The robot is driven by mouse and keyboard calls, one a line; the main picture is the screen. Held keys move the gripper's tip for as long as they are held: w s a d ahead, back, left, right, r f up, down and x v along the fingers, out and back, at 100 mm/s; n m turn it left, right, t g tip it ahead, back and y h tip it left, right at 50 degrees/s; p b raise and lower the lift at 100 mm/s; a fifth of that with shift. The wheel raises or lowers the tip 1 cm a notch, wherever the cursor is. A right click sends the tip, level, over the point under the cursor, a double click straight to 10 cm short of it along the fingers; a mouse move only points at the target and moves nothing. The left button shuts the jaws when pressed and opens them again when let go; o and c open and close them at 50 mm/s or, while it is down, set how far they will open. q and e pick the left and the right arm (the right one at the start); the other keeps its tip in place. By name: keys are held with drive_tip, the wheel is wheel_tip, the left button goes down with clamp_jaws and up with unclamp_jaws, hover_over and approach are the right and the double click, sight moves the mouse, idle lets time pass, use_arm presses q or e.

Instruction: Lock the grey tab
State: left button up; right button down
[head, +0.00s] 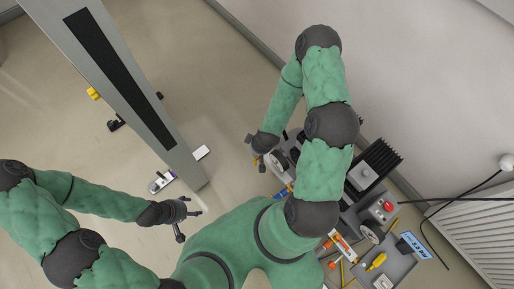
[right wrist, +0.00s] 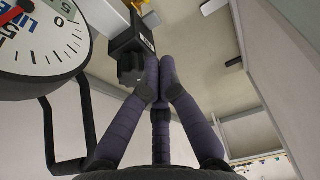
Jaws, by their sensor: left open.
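I cannot make out a grey tab for certain in either view. My left gripper (head: 186,214) is open and empty in the head view, over bare floor left of the middle. My right gripper (head: 262,157) is beside the left end of the grey equipment (head: 283,160), small and partly hidden. In the right wrist view its dark fingers (right wrist: 160,65) converge near the middle; whether they are open or shut is unclear. A black block (right wrist: 130,48) shows just left of the fingertips; I cannot tell if they touch.
A white round dial gauge (right wrist: 40,35) and a black bent handle (right wrist: 60,150) are close on the left in the right wrist view. In the head view, a red button (head: 388,206), a yellow tool (head: 376,261) and a dark finned block (head: 378,162) lie right. Floor shows left.

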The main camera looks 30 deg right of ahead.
drive_tip(key=shift+v, duration=0.95)
